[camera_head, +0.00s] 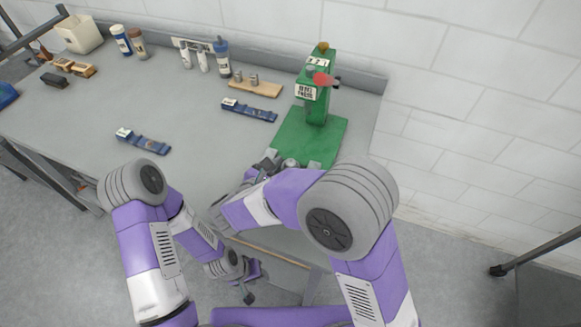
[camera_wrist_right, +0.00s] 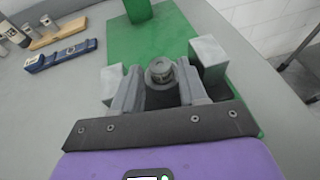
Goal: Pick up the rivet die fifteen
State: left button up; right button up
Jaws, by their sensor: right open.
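A small grey metal cylinder (camera_wrist_right: 160,71), which looks like a rivet die, stands upright between the fingers of my right gripper (camera_wrist_right: 160,88) in the right wrist view. My right gripper is open around it, low over the front of the green base; I cannot tell whether either finger touches it. In the head view the cylinder (camera_head: 290,163) shows at the front of the green base, beside my gripper. Any number on it is unreadable. My left gripper (camera_head: 250,283) hangs low, below the table's front edge, away from the objects; its jaws are unclear.
The green press (camera_head: 318,92) rises behind, on its green base (camera_head: 325,132). A wooden holder (camera_head: 262,89) carries two grey cylinders. Two blue blocks (camera_head: 250,111) (camera_head: 150,144) lie on the grey table (camera_head: 190,115). Bottles (camera_head: 221,57) stand at the back. The table's middle is clear.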

jog(key=shift+w+d+f, duration=0.25)
jog(key=shift+w+d, duration=0.1)
jog(key=shift+w, duration=0.2)
grip_shut()
